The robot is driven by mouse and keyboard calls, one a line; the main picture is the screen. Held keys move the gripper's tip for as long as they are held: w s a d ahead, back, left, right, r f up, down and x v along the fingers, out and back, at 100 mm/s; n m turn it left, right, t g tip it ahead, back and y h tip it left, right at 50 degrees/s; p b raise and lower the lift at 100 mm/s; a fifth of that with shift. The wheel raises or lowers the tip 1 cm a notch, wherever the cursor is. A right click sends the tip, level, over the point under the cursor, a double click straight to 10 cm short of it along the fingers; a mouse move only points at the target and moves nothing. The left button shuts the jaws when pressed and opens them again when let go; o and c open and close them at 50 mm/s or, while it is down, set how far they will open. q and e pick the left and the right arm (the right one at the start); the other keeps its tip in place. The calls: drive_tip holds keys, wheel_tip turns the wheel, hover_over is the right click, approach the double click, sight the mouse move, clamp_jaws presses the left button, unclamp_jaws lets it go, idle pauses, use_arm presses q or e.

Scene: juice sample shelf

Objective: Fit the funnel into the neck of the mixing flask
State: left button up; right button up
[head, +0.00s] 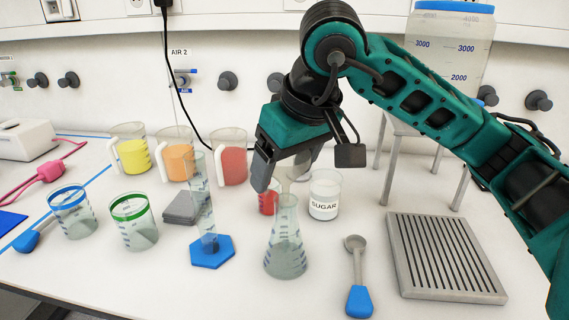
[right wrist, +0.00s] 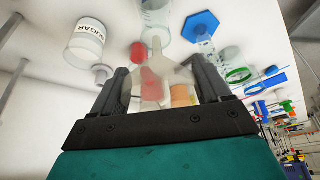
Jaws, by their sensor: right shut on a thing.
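The mixing flask (head: 286,258) is a clear, conical flask standing upright on the bench in the head view. Part of it also shows at the top of the right wrist view (right wrist: 157,14). My right gripper (head: 263,180) is above and behind the flask's neck, fingers pointing down. In the right wrist view it is shut on the funnel (right wrist: 156,72), a translucent whitish cone with a narrow stem pointing away from the palm. The funnel is apart from the flask. In the head view the fingers mostly hide the funnel. My left gripper is not in view.
A sugar jar (head: 324,204) stands right of the flask, and a measuring cylinder (head: 211,251) with blue base stands left. A small red container (head: 267,203) is behind the flask. A spoon (head: 357,280) and grooved grey tray (head: 447,262) lie right. Juice jugs (head: 229,160) stand behind.

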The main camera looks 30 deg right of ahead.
sight(285, 184)
drive_tip(key=shift+f+b, duration=0.6)
drive_tip(key=shift+f, duration=0.1)
idle(0.6)
drive_tip(key=shift+f+b, duration=0.9)
drive_tip(key=shift+b, duration=0.15)
drive_tip(key=o, duration=1)
